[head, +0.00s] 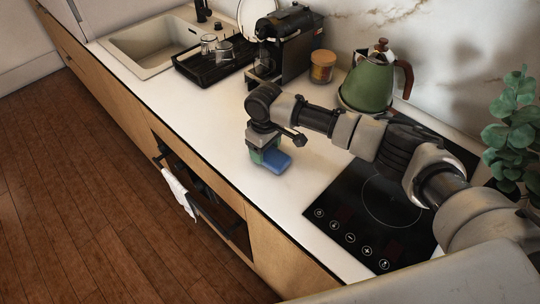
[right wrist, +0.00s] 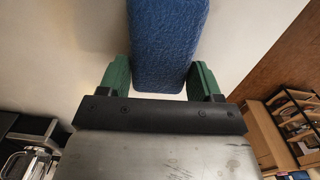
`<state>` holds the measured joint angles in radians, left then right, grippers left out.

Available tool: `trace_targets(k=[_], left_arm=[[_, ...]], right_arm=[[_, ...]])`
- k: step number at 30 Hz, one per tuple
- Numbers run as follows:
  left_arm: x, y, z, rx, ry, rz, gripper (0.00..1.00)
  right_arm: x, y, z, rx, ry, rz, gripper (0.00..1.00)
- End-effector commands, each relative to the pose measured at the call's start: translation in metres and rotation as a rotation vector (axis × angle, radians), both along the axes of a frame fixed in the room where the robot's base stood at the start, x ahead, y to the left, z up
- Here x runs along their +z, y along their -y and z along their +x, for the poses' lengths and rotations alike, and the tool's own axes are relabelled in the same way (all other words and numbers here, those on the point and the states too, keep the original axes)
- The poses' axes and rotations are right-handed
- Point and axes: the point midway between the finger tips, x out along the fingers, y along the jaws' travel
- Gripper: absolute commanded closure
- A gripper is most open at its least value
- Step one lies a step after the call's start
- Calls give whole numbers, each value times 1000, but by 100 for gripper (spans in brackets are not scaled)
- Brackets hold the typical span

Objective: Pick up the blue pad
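The blue pad (head: 277,162) is on or just above the white counter, left of the cooktop in the head view. My right gripper (head: 265,150) points down at it, with green fingers beside its near end. In the right wrist view the blue pad (right wrist: 165,45) runs away between the two green fingers of my right gripper (right wrist: 162,80). The fingers stand about a pad's width apart, close along both sides. Whether they press on the pad cannot be told. My left gripper is in neither view.
A black cooktop (head: 350,215) and a green kettle (head: 368,88) are to the right. A coffee machine (head: 285,45), an orange-brown jar (head: 322,66), a black rack with glasses (head: 215,67) and a sink (head: 150,45) stand behind. The counter left of the pad is clear.

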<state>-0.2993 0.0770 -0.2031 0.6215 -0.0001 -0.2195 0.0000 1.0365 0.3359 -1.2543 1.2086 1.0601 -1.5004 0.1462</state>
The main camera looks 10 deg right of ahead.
Motion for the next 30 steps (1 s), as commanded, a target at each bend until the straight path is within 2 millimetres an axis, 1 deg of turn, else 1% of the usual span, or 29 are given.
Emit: trace_targets(k=[1,4,5,12,16,20,23,24,30], left_arm=[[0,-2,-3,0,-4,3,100],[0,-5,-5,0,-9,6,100],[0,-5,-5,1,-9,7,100],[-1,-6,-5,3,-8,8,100],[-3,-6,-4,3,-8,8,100],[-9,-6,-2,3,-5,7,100],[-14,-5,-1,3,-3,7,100],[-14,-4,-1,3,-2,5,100],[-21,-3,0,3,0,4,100]], right_arm=[[0,0,0,0,0,0,43],[0,0,0,0,0,0,58],[0,0,0,0,0,0,60],[1,0,0,0,0,0,60],[8,0,0,0,1,1,60],[23,0,1,-1,2,2,60],[42,1,0,0,5,2,60],[45,9,-6,-1,-1,1,60],[70,41,-35,-2,3,0,60]])
